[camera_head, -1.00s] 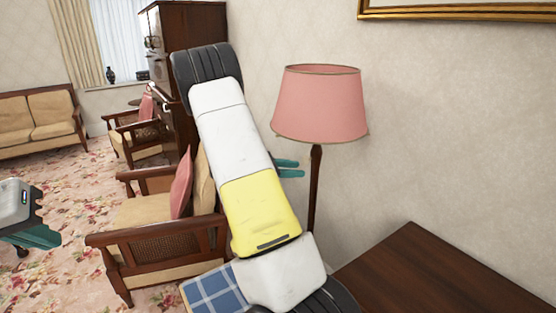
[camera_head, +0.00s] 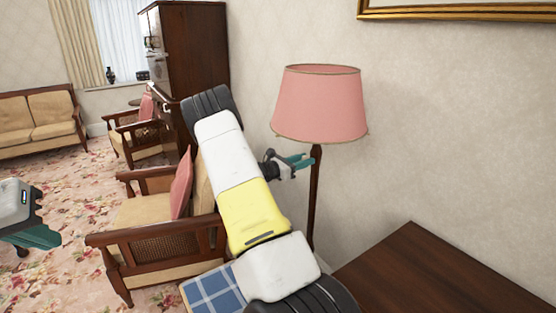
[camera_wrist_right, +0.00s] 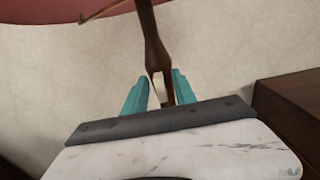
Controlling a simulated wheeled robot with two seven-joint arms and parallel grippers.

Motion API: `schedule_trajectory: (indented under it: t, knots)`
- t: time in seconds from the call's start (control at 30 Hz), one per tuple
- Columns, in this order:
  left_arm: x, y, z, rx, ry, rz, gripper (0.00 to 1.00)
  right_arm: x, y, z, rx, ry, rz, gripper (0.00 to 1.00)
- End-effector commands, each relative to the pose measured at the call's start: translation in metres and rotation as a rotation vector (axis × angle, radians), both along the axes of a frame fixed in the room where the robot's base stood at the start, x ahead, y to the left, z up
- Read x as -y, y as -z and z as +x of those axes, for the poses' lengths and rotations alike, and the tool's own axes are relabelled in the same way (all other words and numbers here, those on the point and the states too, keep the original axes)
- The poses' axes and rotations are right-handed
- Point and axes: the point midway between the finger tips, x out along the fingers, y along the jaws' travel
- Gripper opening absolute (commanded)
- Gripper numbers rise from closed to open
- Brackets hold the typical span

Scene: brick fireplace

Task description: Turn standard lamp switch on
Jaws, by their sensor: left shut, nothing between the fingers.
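The standard lamp has a pink shade (camera_head: 320,104) and a dark wooden pole (camera_head: 313,205), standing by the wall. In the right wrist view the pole (camera_wrist_right: 152,45) runs down between the fingers, with a small cream piece (camera_wrist_right: 158,88) on it that looks like the switch. My right gripper (camera_head: 300,162) is just below the shade, close to the pole. In the wrist view its teal fingers (camera_wrist_right: 160,90) are apart, on either side of the pole; I cannot tell whether they touch it. My left gripper (camera_head: 38,238) is shut and empty at the left edge, far from the lamp.
A dark wooden table (camera_head: 430,275) fills the lower right, near the lamp. A wooden armchair (camera_head: 160,243) with a pink cushion stands left of my right arm. A dark cabinet (camera_head: 195,45) stands behind. The patterned carpet (camera_head: 75,190) is open on the left.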

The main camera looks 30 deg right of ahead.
Motion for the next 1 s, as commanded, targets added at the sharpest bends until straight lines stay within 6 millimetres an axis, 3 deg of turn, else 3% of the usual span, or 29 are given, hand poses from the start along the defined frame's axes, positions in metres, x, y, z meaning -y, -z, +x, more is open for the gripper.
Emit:
schedule_trajectory:
  t: [0.23, 0.4, 0.77, 1.0]
  knots:
    - [0.0000, 0.0000, 0.0000, 0.000, 0.000, 0.000, 0.00, 0.0007, 0.0000, 0.0004, 0.000, -0.001, 0.000, 0.33]
    - [0.0000, 0.0000, 0.0000, 0.000, 0.000, 0.000, 0.00, 0.0006, 0.0000, 0.0003, 0.000, -0.001, 0.001, 0.00]
    - [0.0000, 0.0000, 0.0000, 0.000, 0.000, 0.000, 0.00, 0.0004, 0.0000, 0.0003, 0.015, -0.001, 0.002, 0.00]
    - [0.0000, 0.0000, 0.0000, 0.000, 0.000, 0.000, 0.00, 0.0000, 0.0004, 0.0001, 0.112, -0.001, 0.011, 0.00]
